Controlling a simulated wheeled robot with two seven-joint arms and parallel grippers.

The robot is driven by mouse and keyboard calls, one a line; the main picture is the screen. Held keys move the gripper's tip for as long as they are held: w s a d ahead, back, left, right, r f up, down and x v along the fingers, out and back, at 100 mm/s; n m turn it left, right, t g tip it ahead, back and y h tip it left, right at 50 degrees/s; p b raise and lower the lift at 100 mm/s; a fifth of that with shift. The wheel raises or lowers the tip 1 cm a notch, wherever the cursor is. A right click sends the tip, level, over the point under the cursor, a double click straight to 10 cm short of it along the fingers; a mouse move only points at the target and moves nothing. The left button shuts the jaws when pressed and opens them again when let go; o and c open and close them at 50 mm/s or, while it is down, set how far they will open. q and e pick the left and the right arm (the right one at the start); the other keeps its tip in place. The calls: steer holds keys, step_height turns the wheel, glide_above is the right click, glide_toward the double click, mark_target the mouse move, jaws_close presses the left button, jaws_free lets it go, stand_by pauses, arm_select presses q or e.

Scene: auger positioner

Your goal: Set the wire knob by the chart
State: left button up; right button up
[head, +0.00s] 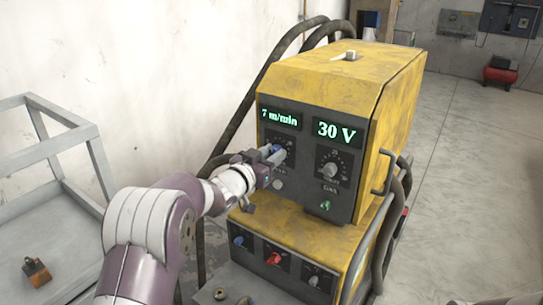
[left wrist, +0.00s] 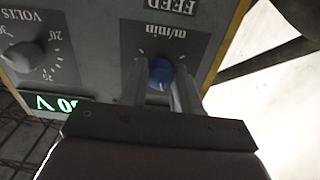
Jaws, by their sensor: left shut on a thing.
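The wire feed knob is blue and sits on the dark front panel of a yellow welding machine (head: 345,75). In the left wrist view the blue knob (left wrist: 160,72) lies between the two fingers of my left gripper (left wrist: 162,85), under the words FEED and m/min. In the head view my left gripper (head: 272,155) reaches the panel and covers most of that knob. The wire display (head: 281,118) reads 7 m/min and the voltage display (head: 338,131) reads 30 V. No chart is visible. My right gripper is not in view.
The grey volts knob (head: 330,170) is close to the right of my left gripper. Below are a blue knob, a red knob (head: 273,259) and a grey knob. Black hoses (head: 245,120) arch behind the machine. A grey metal frame (head: 50,150) stands at left; open floor lies at right.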

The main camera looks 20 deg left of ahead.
arm_select(q)
steer(key=shift+f+m+b, duration=0.1)
steer(key=shift+m+b, duration=5.15)
steer(key=shift+m, duration=1.85)
steer(key=o, duration=1.1)
steer(key=shift+a, duration=0.1)
steer(key=shift+c, duration=0.2)
steer(key=v, duration=1.2)
steer(key=shift+s, duration=0.3)
steer(key=shift+a, duration=0.1)
